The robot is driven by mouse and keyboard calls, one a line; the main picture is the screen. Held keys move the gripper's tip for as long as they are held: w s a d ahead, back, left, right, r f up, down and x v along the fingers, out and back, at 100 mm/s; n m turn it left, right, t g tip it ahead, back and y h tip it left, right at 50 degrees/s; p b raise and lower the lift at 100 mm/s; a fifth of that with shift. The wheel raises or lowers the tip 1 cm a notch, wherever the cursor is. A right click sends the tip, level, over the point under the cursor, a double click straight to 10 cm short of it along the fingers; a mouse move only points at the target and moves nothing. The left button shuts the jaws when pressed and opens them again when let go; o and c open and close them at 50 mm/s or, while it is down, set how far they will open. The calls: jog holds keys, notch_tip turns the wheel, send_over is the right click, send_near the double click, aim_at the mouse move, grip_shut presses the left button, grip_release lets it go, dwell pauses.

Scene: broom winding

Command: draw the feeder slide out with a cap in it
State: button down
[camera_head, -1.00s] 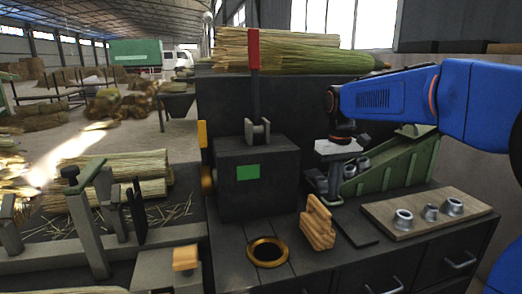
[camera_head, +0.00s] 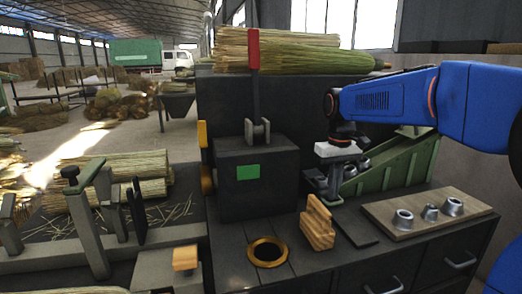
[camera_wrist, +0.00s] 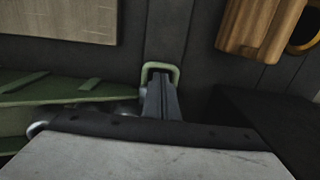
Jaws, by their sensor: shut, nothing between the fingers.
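The green feeder (camera_head: 400,163) slopes down to the left on the bench, with grey metal caps (camera_head: 362,165) at its lower end. In the wrist view its green side (camera_wrist: 60,90) shows at left. A small green loop handle (camera_wrist: 176,72) shows at the tips of my gripper (camera_wrist: 160,80). The fingers are shut and appear to reach into or over the loop; contact is unclear. In the head view my gripper (camera_head: 330,190) points down at the feeder's low end. My wrist plate hides part of the feeder, and I cannot tell whether a cap is in the slide.
A wooden board (camera_head: 385,213) with three caps stands at the right front. A dark machine box (camera_head: 258,185) stands left of my gripper.

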aim_at(358, 236)
jog(key=shift+f, duration=1.7)
jog(key=shift+s, duration=0.15)
jog(key=shift+s+d+f, duration=0.1)
jog(key=shift+s+d, duration=0.5)
jog(key=shift+s, duration=1.55)
jog(key=shift+s+d+r, duration=0.1)
jog(key=shift+s+d, duration=0.45)
jog(key=shift+s, duration=1.6)
jog(key=shift+s+d+f, duration=0.1)
jog(key=shift+s+d, duration=0.5)
jog(key=shift+s, duration=1.55)
notch_tip(358, 236, up, 8)
jog(key=shift+w, duration=0.4)
jog(key=s+d+f+m+t, duration=0.1)
jog(key=s+d+f+t, duration=0.1)
jog(key=s+f, duration=0.5)
jog(key=s+d+f+m+t, duration=0.2)
jog(key=s+f, duration=0.5)
jog(key=s, duration=0.3)
jog(key=shift+s+f+t, duration=0.3)
jog(key=shift+f+t, duration=0.05)
jog(key=shift+t, duration=0.05)
